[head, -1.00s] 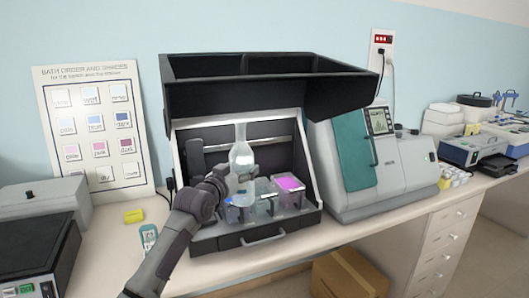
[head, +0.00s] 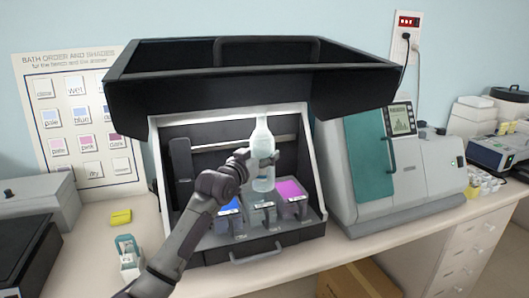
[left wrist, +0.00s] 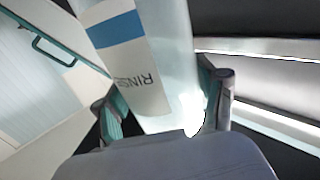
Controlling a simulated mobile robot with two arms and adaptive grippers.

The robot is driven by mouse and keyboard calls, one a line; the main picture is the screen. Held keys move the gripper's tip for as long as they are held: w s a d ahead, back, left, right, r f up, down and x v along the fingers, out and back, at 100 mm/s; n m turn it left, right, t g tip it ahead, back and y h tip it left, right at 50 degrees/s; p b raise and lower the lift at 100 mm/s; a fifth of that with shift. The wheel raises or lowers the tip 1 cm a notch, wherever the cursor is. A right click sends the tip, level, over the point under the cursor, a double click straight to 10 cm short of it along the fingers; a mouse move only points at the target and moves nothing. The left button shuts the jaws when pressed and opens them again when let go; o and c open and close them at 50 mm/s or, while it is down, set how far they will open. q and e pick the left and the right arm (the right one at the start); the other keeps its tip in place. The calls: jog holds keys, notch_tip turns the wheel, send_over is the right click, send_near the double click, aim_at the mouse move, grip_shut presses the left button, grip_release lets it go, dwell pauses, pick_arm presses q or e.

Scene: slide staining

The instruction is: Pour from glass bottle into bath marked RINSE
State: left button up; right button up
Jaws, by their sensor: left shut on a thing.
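My left gripper (head: 258,164) is shut on a pale glass bottle (head: 263,140), held roughly upright above the baths. In the left wrist view the bottle (left wrist: 172,45) lies between the two fingers (left wrist: 163,105), with a blue-banded label reading RINSE. Below stand a bath with blue liquid (head: 228,206), a clear or pale bath (head: 262,213) in the middle, and a bath with magenta liquid (head: 291,190). The bottle hangs over the middle bath's area, its base apart from the baths. Markings on the baths are too small to read. My right gripper is not in view.
The baths sit in a dark tray inside a staining station (head: 156,150) with a raised black lid (head: 250,88) overhead. A teal-doored machine (head: 370,160) stands close on the right. A slide box (head: 128,256) and yellow block (head: 121,217) lie on the bench to the left.

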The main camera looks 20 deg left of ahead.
aim_at(267, 153)
pick_arm(q)
jog(key=shift+s+d+r+p, duration=0.2)
jog(key=shift+s+r+p, duration=0.2)
jog(key=shift+s+r, duration=0.4)
jog(key=shift+d+n, duration=0.2)
jog(key=shift+n, duration=0.2)
jog(key=shift+w+d+f+p, duration=0.1)
jog(key=shift+w+d+p, duration=0.2)
jog(key=shift+p, duration=0.25)
jog(key=shift+s+d+n+p, duration=0.3)
jog(key=shift+n+p, duration=0.1)
jog(key=shift+n, duration=0.1)
jog(key=shift+s+d+r, duration=0.1)
jog(key=shift+d+r, duration=0.05)
jog(key=shift+r, duration=0.05)
jog(key=shift+s+d+n+g+p, duration=0.25)
jog(key=shift+s+d+n+p, duration=0.15)
jog(key=shift+d+n+p, duration=0.6)
jog(key=shift+s+d+n+g+p, duration=0.35)
jog(key=shift+d+n+p, duration=0.35)
jog(key=shift+p, duration=0.5)
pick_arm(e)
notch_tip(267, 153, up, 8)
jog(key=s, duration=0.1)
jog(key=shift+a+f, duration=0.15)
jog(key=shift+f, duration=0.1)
